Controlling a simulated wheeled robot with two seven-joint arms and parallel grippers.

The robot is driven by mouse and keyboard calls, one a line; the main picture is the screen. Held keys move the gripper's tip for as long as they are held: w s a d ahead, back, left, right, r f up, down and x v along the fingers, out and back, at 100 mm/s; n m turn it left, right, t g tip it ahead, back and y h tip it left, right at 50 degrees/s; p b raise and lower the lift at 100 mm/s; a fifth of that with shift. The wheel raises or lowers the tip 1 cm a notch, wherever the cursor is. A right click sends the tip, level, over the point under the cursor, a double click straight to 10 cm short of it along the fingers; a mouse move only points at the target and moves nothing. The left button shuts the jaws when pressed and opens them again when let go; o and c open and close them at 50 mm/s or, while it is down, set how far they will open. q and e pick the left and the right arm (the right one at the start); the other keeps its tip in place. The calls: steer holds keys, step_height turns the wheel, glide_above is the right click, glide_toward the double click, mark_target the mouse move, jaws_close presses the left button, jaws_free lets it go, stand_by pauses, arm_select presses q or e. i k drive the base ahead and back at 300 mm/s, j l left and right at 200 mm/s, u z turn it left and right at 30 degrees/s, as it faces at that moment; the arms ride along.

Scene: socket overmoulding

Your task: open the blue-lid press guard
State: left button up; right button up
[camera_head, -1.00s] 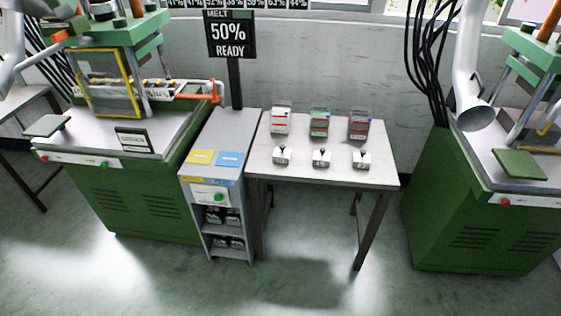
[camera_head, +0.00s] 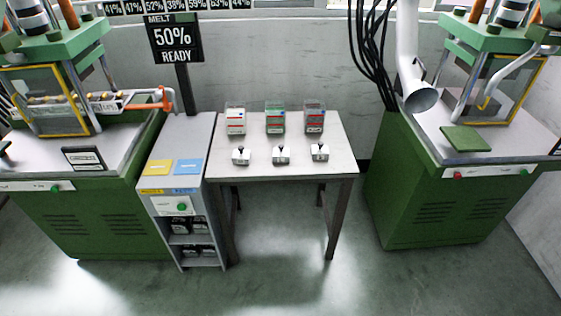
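Two green presses stand at the sides, each with a yellow-framed guard. The left press's guard (camera_head: 41,101) stands upright in front of its press opening and looks closed. The right press's guard (camera_head: 512,95) is partly hidden behind a pale bent pipe, and I cannot tell if it is closed. No blue lid is clearly visible on either press, so I cannot tell which one is the blue-lid press. Neither of my grippers shows in the head view.
A table (camera_head: 283,168) in the middle bears three small boxes and three small white-and-black parts. A grey cabinet (camera_head: 160,205) with yellow and blue cards stands beside it. A sign (camera_head: 174,38) reads "MELT 50% READY". The floor (camera_head: 290,290) in front is clear.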

mark_target(543, 60)
steer(key=z, duration=1.85)
